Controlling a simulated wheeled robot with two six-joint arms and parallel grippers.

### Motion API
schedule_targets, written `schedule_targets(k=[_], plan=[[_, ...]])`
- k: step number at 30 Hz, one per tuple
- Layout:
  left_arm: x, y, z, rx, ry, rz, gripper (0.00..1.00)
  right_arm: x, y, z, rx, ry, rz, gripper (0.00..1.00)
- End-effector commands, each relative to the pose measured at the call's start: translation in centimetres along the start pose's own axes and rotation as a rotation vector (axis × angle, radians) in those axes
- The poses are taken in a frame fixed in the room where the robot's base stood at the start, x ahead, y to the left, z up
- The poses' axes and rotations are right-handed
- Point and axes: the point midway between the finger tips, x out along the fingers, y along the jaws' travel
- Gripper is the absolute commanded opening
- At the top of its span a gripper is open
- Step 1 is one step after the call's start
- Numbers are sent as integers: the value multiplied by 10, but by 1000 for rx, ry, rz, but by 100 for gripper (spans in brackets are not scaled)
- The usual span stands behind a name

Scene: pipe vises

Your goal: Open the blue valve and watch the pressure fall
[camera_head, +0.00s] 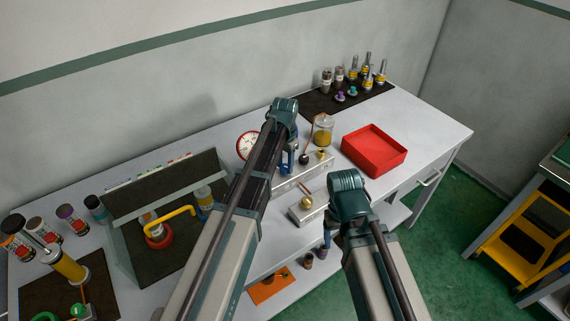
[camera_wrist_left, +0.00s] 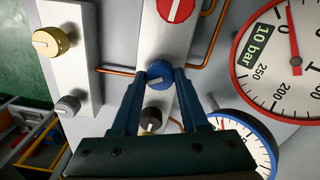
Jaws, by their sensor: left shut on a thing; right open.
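The blue valve (camera_wrist_left: 160,70) is a round knob with a pale bar mark, set on a light panel in the left wrist view. My left gripper (camera_wrist_left: 159,80) has its two fingers on either side of this knob, shut on it. In the head view my left gripper (camera_head: 289,160) reaches down at the panel beside the gauge, and the valve is hidden there. A red-rimmed pressure gauge (camera_wrist_left: 283,60) carries a green "10 bar" label; its red needle points up in the picture. My right gripper (camera_head: 327,243) is open and low by the bench's front edge, largely hidden by its wrist.
A black knob (camera_wrist_left: 151,120) sits close to the blue valve. A blue-rimmed gauge (camera_wrist_left: 248,138) and copper pipes lie near my fingers. A gold knob (camera_wrist_left: 50,42) and grey knob (camera_wrist_left: 68,105) are on another block.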

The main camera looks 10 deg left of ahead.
Motion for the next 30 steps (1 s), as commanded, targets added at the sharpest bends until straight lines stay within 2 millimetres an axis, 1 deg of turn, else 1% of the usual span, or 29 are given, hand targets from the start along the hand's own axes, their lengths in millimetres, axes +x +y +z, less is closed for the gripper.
schedule_targets(k=[9,18,24,30], plan=[[0,0,0,-301,0,0,0,0,0,0,0,0,0,74],[0,0,0,-563,0,0,0,0,0,0,0,0,0,74],[0,0,0,-697,0,0,0,0,0,0,0,0,0,74],[0,0,0,-787,0,0,0,0,0,0,0,0,0,74]])
